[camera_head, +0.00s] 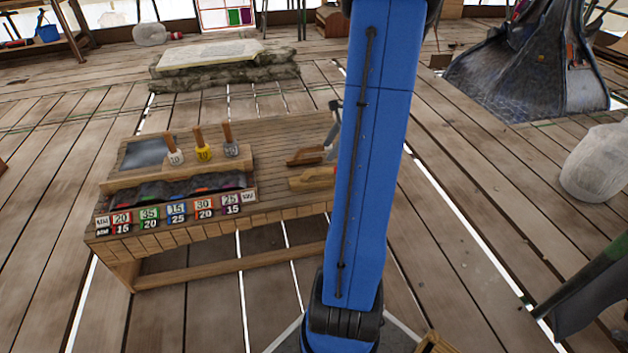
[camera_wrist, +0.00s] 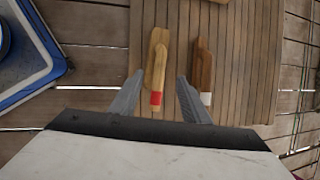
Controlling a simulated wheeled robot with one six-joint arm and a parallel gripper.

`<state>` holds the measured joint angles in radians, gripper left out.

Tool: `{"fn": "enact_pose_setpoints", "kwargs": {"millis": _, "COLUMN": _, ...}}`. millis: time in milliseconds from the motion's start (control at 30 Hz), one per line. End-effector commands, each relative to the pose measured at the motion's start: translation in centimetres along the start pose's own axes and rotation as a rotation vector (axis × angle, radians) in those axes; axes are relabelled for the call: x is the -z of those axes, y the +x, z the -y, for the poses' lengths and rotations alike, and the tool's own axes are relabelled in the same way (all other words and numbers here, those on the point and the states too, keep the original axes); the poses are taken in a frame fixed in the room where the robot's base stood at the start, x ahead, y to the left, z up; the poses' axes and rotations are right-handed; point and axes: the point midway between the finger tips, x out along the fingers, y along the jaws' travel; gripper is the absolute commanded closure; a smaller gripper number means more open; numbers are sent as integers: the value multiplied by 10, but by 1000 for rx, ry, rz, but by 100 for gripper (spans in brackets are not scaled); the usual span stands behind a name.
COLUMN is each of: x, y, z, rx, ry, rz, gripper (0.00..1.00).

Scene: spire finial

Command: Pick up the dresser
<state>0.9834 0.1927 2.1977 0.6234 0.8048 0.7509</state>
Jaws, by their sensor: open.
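Two wooden hand tools lie side by side on the slatted bench top. The pale one with a red band (camera_wrist: 158,66) shows in the wrist view, and in the head view (camera_head: 309,182) part of it is behind my arm. The darker one with a white band (camera_wrist: 202,67) lies to its right in the wrist view, and farther back in the head view (camera_head: 304,157). I cannot tell which is the dresser. My gripper (camera_wrist: 160,77) is open and empty. Its fingers appear either side of the pale tool's banded end; their height above it is unclear.
The wooden bench (camera_head: 160,240) carries a rack with several handled tools (camera_head: 202,142) and numbered labels (camera_head: 176,208) at its left. A stone slab (camera_head: 210,54) stands behind. A dark metal-looking form (camera_head: 530,70) and a pale sack (camera_head: 597,165) are at right. Plank floor between is clear.

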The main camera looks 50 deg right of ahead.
Motion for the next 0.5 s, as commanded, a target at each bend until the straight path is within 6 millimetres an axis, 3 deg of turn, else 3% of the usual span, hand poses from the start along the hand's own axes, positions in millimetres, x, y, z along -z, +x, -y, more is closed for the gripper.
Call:
{"fn": "enact_pose_setpoints", "kwargs": {"millis": 300, "x": 0, "y": 56, "z": -1, "rx": -3, "ry": -1, "rz": 1, "gripper": 57}}
{"fn": "enact_pose_setpoints", "kwargs": {"millis": 500, "x": 0, "y": 76, "z": 0, "rx": -1, "ry": -2, "rz": 1, "gripper": 57}}
